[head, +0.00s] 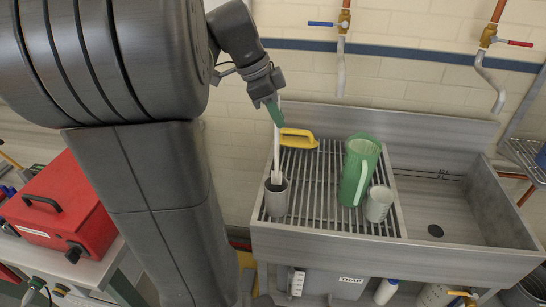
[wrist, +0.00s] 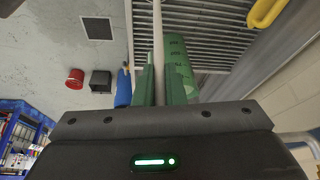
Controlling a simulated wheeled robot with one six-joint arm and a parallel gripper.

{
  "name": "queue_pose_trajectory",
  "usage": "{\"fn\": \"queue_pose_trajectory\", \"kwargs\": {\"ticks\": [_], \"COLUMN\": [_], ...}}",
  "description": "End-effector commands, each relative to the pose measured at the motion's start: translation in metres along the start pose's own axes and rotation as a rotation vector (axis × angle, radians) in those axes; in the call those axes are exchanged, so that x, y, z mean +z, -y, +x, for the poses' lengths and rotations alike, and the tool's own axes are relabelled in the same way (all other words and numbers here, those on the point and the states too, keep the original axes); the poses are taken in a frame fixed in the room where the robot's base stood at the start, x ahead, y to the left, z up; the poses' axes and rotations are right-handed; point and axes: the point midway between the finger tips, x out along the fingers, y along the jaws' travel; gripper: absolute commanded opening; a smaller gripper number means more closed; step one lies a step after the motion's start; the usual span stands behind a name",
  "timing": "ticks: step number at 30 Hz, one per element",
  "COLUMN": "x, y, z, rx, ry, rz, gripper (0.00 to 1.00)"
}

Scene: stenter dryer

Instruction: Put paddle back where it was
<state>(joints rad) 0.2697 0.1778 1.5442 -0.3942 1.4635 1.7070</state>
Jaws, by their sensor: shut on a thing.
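The paddle (head: 276,148) is a thin white stick, held nearly upright. My gripper (head: 273,108) is shut on its upper part with green fingers, which also show in the wrist view (wrist: 159,88). The paddle's lower end reaches the mouth of a grey cup (head: 277,199) at the left of the sink's slatted rack (head: 323,170). I cannot tell how deep the end sits in the cup. In the wrist view the paddle (wrist: 158,40) runs away from between the fingers.
A green jug (head: 358,172) and a pale cup (head: 378,204) stand on the rack to the right. A yellow-handled thing (head: 298,138) lies at the rack's back. The sink basin (head: 440,205) is empty. A red box (head: 62,212) stands at left.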

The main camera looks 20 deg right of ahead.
Motion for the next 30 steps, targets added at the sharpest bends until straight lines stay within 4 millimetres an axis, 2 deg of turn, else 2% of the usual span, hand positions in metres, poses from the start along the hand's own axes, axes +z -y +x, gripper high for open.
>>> {"fn": "queue_pose_trajectory", "kwargs": {"ticks": [3, 6, 11, 18, 21, 30], "x": [0.011, 0.017, 0.022, 0.035, 0.038, 0.039], "y": [-0.001, -0.001, 0.000, 0.000, 0.000, 0.000], "z": [0.027, 0.042, 0.053, 0.086, 0.092, 0.094], "rx": [0.005, 0.002, 0.001, 0.003, 0.000, -0.001], "ry": [-0.001, 0.000, -0.001, 0.000, 0.001, 0.000], "rz": [-0.003, -0.002, -0.001, -0.003, -0.001, 0.000], "gripper": [0.00, 0.00, 0.00, 0.00, 0.00, 0.00]}}
